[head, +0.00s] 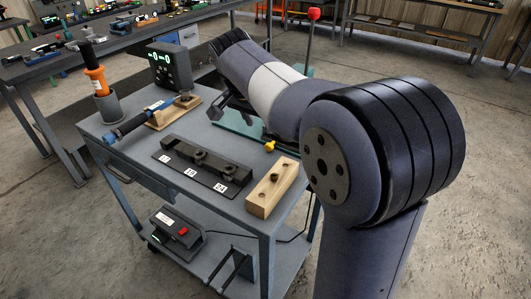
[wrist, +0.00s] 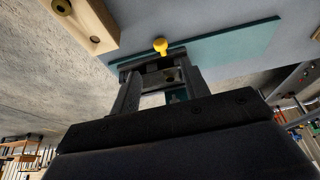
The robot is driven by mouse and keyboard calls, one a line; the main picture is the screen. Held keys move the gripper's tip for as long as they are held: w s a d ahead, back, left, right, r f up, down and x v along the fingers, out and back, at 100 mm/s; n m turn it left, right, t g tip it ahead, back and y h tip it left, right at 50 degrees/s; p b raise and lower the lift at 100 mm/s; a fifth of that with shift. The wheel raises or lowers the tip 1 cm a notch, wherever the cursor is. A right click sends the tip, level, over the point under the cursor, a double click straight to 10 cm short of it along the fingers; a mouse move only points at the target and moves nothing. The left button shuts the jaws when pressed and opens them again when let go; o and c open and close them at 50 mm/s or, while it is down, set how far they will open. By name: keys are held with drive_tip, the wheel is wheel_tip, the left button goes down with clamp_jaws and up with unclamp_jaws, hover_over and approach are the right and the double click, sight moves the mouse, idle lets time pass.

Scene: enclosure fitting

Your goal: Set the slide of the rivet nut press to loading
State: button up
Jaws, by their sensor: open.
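The rivet nut press is mostly hidden behind my arm in the head view. Its teal base plate (head: 236,126) shows on the cart top, and the plate also shows in the wrist view (wrist: 235,45). A yellow knob (head: 269,147) sits at the plate's near edge; it also shows in the wrist view (wrist: 160,45). A red-topped lever (head: 314,14) rises behind my arm. My gripper (head: 213,110) is open over the plate's left part. In the wrist view its fingers (wrist: 160,88) stand either side of a dark part below the knob; contact and the slide's setting cannot be told.
A wooden block (head: 272,188) with a hole and a black numbered rack (head: 201,168) lie in front. Behind them are a blue-handled tool (head: 130,126), an orange-handled tool (head: 94,75) in a cup and a display (head: 170,66). A powered box (head: 176,233) stands on the lower shelf.

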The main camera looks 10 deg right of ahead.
sight(268, 145)
drive_tip(key=b+x, duration=0.1)
drive_tip(key=x, duration=0.9)
drive_tip(key=shift+w+d+f, duration=0.15)
drive_tip(key=shift+f, duration=0.2)
clamp_jaws()
